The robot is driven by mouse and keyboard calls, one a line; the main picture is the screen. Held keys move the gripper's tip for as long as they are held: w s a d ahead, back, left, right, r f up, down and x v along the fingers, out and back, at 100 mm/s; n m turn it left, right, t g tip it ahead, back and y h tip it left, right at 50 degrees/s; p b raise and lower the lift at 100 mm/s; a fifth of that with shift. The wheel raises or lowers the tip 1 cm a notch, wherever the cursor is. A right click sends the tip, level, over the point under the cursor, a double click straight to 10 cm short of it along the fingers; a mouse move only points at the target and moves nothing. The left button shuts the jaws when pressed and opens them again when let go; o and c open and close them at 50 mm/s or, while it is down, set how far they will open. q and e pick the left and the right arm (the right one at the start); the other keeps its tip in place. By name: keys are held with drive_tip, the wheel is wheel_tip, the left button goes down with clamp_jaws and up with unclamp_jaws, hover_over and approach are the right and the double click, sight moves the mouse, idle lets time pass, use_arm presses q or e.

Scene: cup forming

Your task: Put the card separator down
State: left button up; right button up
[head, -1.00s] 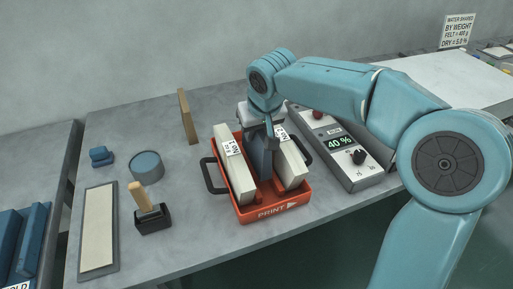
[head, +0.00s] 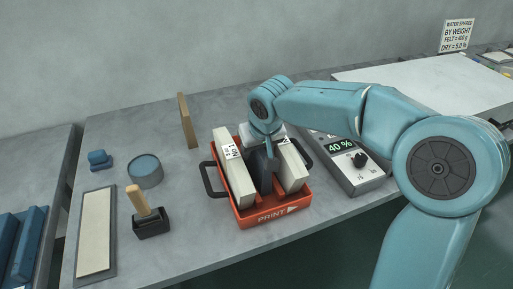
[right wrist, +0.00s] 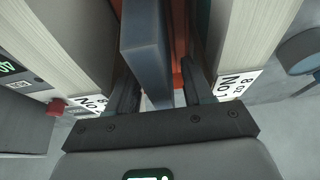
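The card separator, which I take to be the blue-grey slab (right wrist: 146,45), stands between two pale card stacks in the orange tray (head: 270,213). In the head view the separator (head: 262,172) is partly hidden by my right gripper (head: 270,150). My right gripper (right wrist: 162,92) reaches down between the stacks. In the right wrist view its fingers stand on either side of the slab. The slab is near the left finger, and a gap shows towards the right finger. The left stack (head: 234,180) and right stack (head: 292,168) carry labels. My left gripper is not in view.
A control box (head: 350,165) reading 40 % stands close right of the tray. A brown upright board (head: 187,120), a round blue tin (head: 145,170), a wooden-handled stamp (head: 150,218) and a pale flat panel (head: 97,232) are to the left.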

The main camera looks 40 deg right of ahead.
drive_tip(key=p+v, duration=0.2)
drive_tip(key=v, duration=1)
drive_tip(key=shift+r, duration=0.2)
idle(0.4)
